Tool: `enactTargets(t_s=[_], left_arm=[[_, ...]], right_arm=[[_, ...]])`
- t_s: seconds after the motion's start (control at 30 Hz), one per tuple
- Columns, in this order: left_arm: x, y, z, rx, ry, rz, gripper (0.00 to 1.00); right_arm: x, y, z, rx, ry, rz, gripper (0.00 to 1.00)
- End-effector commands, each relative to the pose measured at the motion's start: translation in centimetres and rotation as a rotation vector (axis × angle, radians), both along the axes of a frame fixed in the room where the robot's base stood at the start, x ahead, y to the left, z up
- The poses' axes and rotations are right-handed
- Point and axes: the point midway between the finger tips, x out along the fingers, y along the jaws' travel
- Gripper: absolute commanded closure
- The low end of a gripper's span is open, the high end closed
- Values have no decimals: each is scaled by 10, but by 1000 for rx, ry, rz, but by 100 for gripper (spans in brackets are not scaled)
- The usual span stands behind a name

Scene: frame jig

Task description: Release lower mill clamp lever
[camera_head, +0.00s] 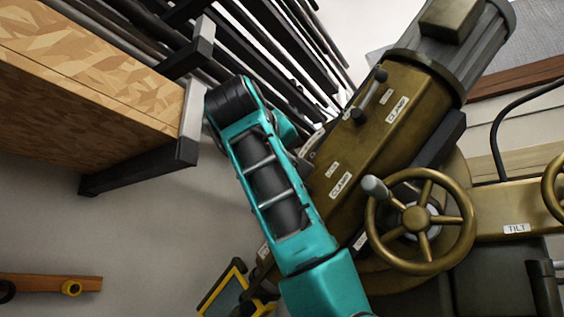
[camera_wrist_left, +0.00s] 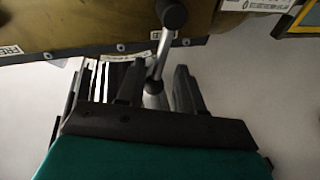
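The mill head (camera_head: 405,125) is a brass-coloured body tilted across the head view, with two CLAMP labels. The upper clamp lever (camera_head: 370,96) has dark knobs and stands clear. The area beside the lower CLAMP label (camera_head: 340,186) is partly covered by my teal left arm, and the lower lever cannot be made out there. In the left wrist view a metal lever (camera_wrist_left: 160,55) with a black knob rises between the two dark fingers of my left gripper (camera_wrist_left: 156,86). The fingers are apart, with a visible gap beside the lever. My right gripper is not in view.
A brass handwheel (camera_head: 418,218) stands right of my arm, by the TILT bracket (camera_head: 516,228). A wooden shelf (camera_head: 90,80) with a dark metal frame is at the upper left, near my elbow. A yellow-edged item (camera_head: 225,290) lies low.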

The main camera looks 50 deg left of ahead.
Motion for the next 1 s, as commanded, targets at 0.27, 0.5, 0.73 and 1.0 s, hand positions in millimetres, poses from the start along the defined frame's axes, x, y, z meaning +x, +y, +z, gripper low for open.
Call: enactTargets(t_s=[0.27, 0.5, 0.73, 1.0], left_arm=[[-2, -2, -2, 0, 4, -2, 64], [-35, -22, -3, 2, 1, -2, 64], [-79, -48, -2, 2, 1, -2, 64], [-107, -65, -1, 1, 3, -3, 64]], right_arm=[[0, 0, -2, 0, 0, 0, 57], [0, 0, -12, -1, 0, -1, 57], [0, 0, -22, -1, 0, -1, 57], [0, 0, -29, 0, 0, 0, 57]])
